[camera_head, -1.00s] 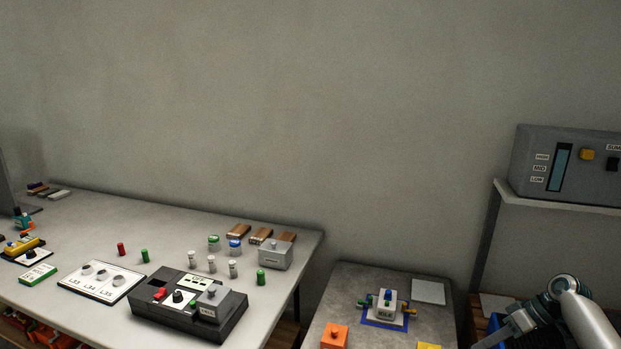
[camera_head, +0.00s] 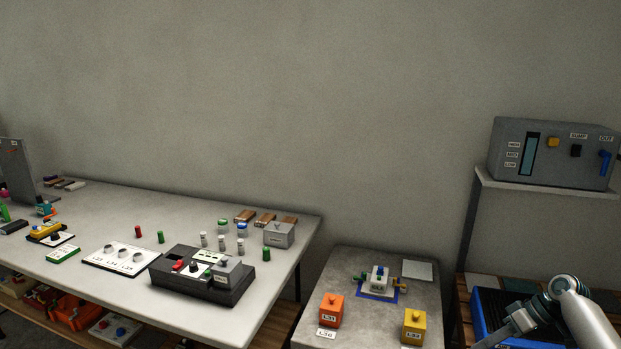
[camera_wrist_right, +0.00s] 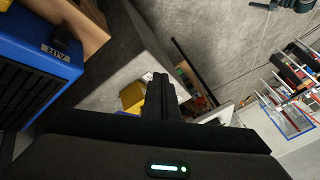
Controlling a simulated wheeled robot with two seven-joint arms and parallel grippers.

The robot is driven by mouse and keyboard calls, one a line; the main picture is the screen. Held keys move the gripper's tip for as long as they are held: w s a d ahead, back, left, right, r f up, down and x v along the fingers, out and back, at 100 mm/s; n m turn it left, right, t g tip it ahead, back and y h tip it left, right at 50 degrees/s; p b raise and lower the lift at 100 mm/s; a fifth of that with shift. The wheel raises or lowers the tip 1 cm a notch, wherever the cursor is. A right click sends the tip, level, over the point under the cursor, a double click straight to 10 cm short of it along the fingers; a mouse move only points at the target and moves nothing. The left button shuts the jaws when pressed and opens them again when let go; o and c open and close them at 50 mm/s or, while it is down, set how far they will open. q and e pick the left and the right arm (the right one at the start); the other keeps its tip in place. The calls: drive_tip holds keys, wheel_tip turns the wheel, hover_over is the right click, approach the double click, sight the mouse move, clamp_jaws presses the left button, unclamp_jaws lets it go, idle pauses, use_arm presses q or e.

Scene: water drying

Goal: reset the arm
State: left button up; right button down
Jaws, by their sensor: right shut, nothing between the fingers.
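My right arm enters the head view at the lower right, with its grey wrist and forearm in front of the wooden shelf. My right gripper (camera_wrist_right: 160,95) shows in the right wrist view with its two dark fingers together, and nothing is between them. It is in free space, apart from the blue unit (camera_wrist_right: 40,55) at the left and the yellow block (camera_wrist_right: 132,97) beyond the fingers. In the head view the right fingertips cannot be made out clearly. My left gripper is in neither view.
A long white table (camera_head: 95,219) with a black device (camera_head: 204,275) and small parts stands left. A grey table (camera_head: 345,262) holds an orange block (camera_head: 331,310) and a yellow block (camera_head: 413,326). A grey control box (camera_head: 552,155) sits on a shelf, with the blue unit (camera_head: 478,325) below.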

drive_tip(key=s+a+f+m+h, duration=0.1)
drive_tip(key=s+a+f+h, duration=0.3)
drive_tip(key=f, duration=0.8)
drive_tip(key=s+a+f+m+t+y+p, duration=0.1)
drive_tip(key=s+a+f, duration=0.1)
drive_tip(key=s+f, duration=0.7)
drive_tip(key=s+a+f+m+h, duration=0.1)
drive_tip(key=s+a+f+h, duration=0.2)
drive_tip(key=f, duration=1.1)
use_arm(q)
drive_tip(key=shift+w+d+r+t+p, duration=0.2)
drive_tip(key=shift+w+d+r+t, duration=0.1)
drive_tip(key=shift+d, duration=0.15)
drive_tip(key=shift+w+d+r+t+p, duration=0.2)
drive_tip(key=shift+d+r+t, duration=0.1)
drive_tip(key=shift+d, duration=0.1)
use_arm(e)
drive_tip(key=s+a+f, duration=0.3)
drive_tip(key=s+a, duration=0.2)
drive_tip(key=s, duration=0.3)
drive_tip(key=s+a+f+t, duration=0.1)
drive_tip(key=s+a+f, duration=0.2)
drive_tip(key=s, duration=0.6)
drive_tip(key=s+a+f+t, duration=0.1)
drive_tip(key=s+a+f, duration=0.3)
drive_tip(key=s+a, duration=0.3)
drive_tip(key=shift+s, duration=0.65)
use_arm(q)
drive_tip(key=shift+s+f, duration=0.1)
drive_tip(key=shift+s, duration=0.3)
